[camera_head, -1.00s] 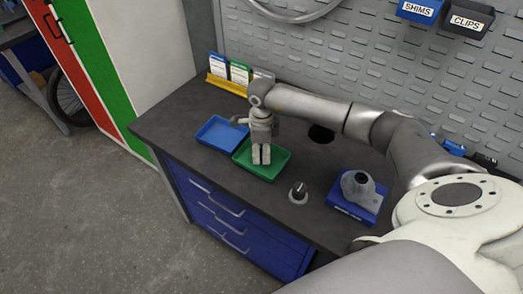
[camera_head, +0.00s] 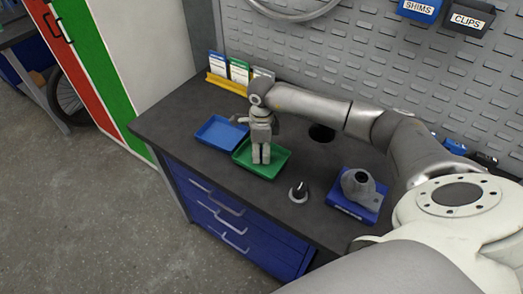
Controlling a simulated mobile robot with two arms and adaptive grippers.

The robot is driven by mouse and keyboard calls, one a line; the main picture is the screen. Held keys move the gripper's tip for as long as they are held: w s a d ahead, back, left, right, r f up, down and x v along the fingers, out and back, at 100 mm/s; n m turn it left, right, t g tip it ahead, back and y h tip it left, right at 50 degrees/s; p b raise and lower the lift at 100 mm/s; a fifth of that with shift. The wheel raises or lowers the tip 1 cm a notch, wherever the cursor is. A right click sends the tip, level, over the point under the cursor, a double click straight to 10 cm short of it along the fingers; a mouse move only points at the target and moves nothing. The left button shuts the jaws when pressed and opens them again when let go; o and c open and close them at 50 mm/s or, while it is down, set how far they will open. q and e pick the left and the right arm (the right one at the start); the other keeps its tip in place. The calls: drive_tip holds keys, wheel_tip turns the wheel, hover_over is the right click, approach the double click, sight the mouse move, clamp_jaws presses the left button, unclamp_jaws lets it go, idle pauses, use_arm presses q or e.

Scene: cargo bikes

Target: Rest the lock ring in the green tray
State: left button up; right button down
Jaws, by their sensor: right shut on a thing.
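The green tray (camera_head: 270,171) lies on the dark workbench, beside a blue tray. My right gripper (camera_head: 261,160) points down over the green tray, its fingertips at or just above the tray floor. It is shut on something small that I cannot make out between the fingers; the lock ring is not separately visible. My left gripper is not in view.
The blue tray (camera_head: 221,132) sits left of the green one. A black knob on a light base (camera_head: 299,192) and a grey part on a blue block (camera_head: 358,186) stand to the right. Cards in a yellow holder (camera_head: 227,84) stand behind. The front left bench top is clear.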

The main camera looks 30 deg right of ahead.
drive_tip(key=shift+f+b, duration=0.65)
idle(0.9)
drive_tip(key=c, duration=0.9)
unclamp_jaws()
drive_tip(key=shift+r, duration=0.1)
wheel_tip(320, 180, up, 12)
drive_tip(key=shift+f, duration=0.1)
